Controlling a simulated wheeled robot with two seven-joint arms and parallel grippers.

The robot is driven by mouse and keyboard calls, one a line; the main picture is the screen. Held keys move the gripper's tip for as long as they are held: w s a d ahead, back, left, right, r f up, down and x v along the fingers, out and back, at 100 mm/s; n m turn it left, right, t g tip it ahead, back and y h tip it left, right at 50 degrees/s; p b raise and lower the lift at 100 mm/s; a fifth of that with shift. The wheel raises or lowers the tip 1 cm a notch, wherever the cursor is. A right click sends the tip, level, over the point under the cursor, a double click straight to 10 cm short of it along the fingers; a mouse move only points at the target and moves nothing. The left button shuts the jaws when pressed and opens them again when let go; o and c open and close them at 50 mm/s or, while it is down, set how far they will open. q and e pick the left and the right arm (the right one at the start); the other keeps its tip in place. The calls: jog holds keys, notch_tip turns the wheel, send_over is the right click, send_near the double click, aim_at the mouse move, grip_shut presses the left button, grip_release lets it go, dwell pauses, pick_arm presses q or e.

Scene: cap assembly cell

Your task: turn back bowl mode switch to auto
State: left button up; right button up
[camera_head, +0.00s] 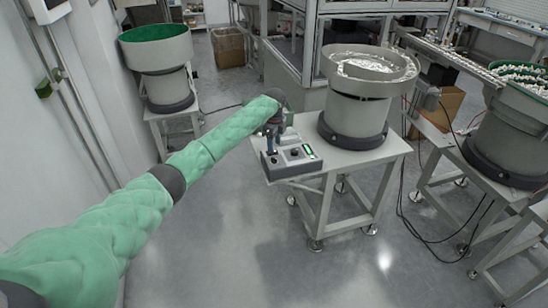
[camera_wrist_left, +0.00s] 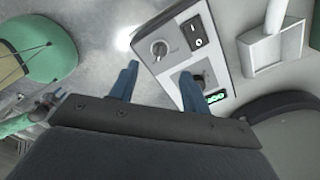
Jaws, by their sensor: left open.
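A grey control box (camera_head: 290,161) with dark knobs and a lit green display sits on the front left corner of a white table, beside the back bowl feeder (camera_head: 364,95). My left gripper (camera_head: 270,148) points down over the left part of the box. In the left wrist view my left gripper (camera_wrist_left: 158,76) is open with blue fingers apart and nothing between them. One rotary switch (camera_wrist_left: 160,50) lies just beyond the fingertips. Another dark knob (camera_wrist_left: 203,79) is beside the right finger and partly hidden by it. I cannot read the switch labels. My right gripper is out of view.
The box also carries a black rocker switch (camera_wrist_left: 196,29). A green-lined bowl (camera_head: 157,48) stands at the back left and another feeder (camera_head: 512,130) at the right. A cardboard box (camera_head: 227,46) is on the floor behind. The floor in front is clear.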

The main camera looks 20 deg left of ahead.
aim_at(274, 160)
pick_arm(q)
jog(key=shift+f+p, duration=1.2)
jog(key=shift+f, duration=2.6)
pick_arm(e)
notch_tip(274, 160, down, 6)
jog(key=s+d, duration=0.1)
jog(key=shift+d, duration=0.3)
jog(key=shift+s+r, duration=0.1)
pick_arm(q)
jog(key=c, duration=1)
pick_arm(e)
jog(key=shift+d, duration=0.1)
